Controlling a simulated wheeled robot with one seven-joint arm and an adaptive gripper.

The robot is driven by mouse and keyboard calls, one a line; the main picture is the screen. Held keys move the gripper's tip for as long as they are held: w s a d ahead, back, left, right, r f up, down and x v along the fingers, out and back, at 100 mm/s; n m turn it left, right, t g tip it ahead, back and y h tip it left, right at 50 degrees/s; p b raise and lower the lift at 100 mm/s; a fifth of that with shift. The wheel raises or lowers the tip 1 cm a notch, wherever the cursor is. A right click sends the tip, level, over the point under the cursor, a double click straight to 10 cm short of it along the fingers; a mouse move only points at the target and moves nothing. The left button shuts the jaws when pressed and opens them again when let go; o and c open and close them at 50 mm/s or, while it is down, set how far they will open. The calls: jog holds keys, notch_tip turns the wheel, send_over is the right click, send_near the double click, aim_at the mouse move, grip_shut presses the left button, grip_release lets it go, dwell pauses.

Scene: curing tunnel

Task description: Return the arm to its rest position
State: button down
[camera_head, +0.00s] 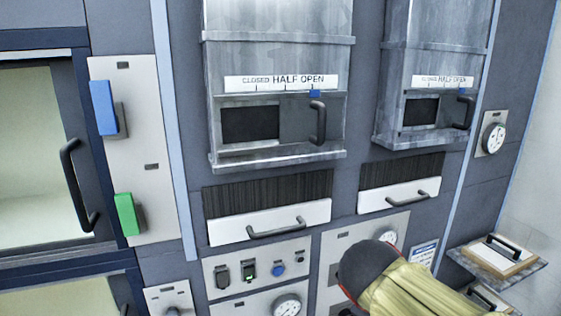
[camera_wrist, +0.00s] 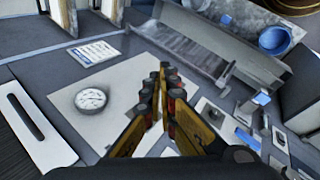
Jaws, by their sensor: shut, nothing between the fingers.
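My gripper (camera_wrist: 162,100) shows in the wrist view, its two yellow and black fingers closed together with nothing between them. It hangs in front of a pale panel (camera_wrist: 120,95) with a round dial (camera_wrist: 91,99) to its left, apart from the dial. In the head view, my arm, yellow-sleeved with a dark rounded joint, rises at the bottom right and covers part of the lower control panel; the gripper itself does not show there.
A grey cabinet wall holds two hatches, the left (camera_head: 277,90) and the right (camera_head: 428,80), with drawers (camera_head: 290,216) below. Blue (camera_head: 103,107) and green (camera_head: 126,214) levers sit beside a glazed door at left. A small shelf (camera_head: 495,264) juts out at right, near my arm.

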jog(key=s+f+m+y+b, duration=0.1)
jog(key=s+f+m+b, duration=0.2)
jog(key=f, duration=0.4)
jog(key=s+a+f+m+y+b, duration=0.1)
jog(key=s+f+m+y+b, duration=0.1)
jog(key=s+f+b, duration=0.3)
jog(key=s+a+f+m+y+b, duration=0.1)
jog(key=s+f+m+b, duration=0.2)
jog(key=f, duration=0.7)
jog(key=shift+s+f+m+b, duration=0.3)
jog(key=shift+s+b, duration=0.65)
jog(key=shift+b, duration=1.2)
jog(key=shift+r, duration=0.15)
dwell(3.5)
